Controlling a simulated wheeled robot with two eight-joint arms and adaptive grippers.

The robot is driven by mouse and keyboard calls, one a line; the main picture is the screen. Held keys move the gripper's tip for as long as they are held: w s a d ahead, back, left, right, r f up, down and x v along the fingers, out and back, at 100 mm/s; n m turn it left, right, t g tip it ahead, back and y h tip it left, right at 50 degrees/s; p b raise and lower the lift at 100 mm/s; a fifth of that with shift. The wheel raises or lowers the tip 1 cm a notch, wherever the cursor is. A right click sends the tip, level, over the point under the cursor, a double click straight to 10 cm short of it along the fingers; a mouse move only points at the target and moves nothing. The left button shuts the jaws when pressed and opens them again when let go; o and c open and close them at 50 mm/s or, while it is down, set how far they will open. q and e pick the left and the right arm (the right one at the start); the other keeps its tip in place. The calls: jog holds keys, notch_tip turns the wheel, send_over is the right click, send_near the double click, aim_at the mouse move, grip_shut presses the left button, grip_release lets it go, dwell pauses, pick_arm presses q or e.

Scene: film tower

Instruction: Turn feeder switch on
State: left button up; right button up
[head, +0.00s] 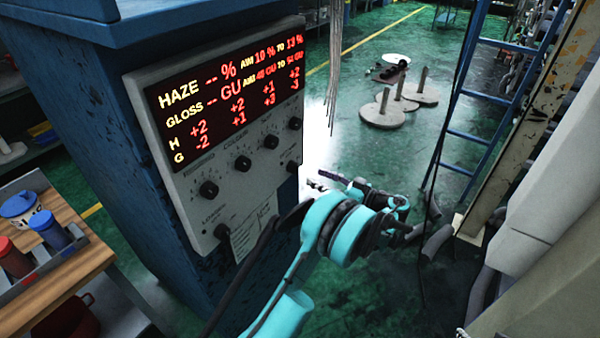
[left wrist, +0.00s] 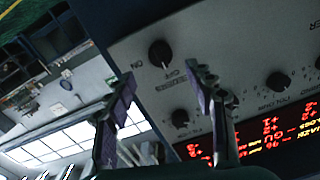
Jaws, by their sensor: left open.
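The grey control panel (head: 250,195) is on the front of a blue cabinet, with a red and yellow lit display (head: 225,95) and several black knobs. A black knob (head: 292,166) at the panel's lower right also shows in the left wrist view (left wrist: 160,53), with ON and OFF marks beside it; I take it as the feeder switch, but its name is unreadable. My left gripper (head: 325,181) is open and empty, right of the panel. In the left wrist view its two fingers (left wrist: 160,82) are spread, apart from that knob. My right gripper is out of view.
Other knobs (head: 243,163) sit close by on the panel. A wooden bench (head: 55,285) with cups stands at the left. Round bases with posts (head: 385,112) stand on the green floor behind. A blue ladder (head: 470,135) and machine frame are at the right.

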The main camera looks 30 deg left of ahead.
aim_at(298, 170)
pick_arm(q)
jog(key=a+b, duration=0.1)
jog(key=a, duration=0.5)
jog(key=shift+w+a+f+b, duration=0.1)
jog(key=shift+a+f+b, duration=0.15)
jog(key=shift+b, duration=0.15)
jog(key=shift+a+r, duration=0.15)
jog(key=shift+a, duration=0.45)
jog(key=c, duration=1.1)
